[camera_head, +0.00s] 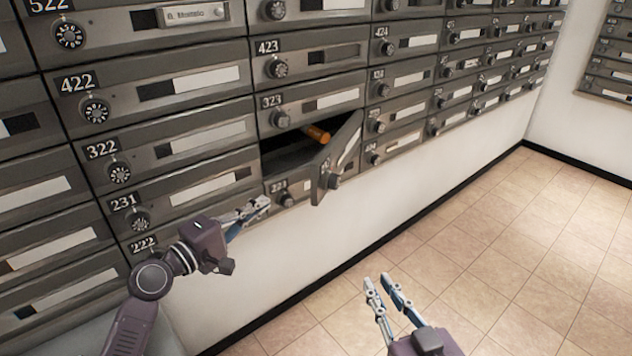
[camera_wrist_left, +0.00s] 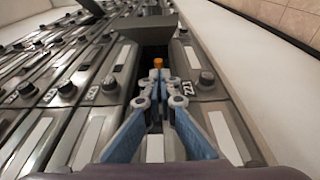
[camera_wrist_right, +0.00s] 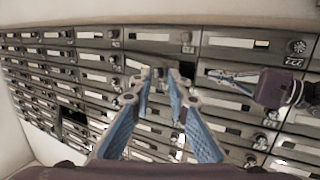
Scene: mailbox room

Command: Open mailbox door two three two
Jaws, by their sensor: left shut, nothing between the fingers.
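One mailbox door (camera_head: 340,155) stands swung open in the head view, under box 323. Its number is too small to read, so I cannot tell whether it is 232. An orange cylinder (camera_head: 316,134) lies in the dark compartment (camera_head: 285,160); it also shows in the left wrist view (camera_wrist_left: 158,62). My left gripper (camera_head: 265,203) is shut and empty, in front of the boxes just below and left of the open compartment. In the left wrist view its fingertips (camera_wrist_left: 158,77) point towards the opening. My right gripper (camera_head: 376,279) is open and empty, over the floor, away from the boxes.
Rows of closed grey mailboxes with dials and white labels cover the wall, including box 322 (camera_head: 180,185) and box 423 (camera_head: 310,55). White wall (camera_head: 400,190) lies below them. The tiled floor (camera_head: 520,250) at right is clear. More mailboxes (camera_head: 608,60) hang on the right wall.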

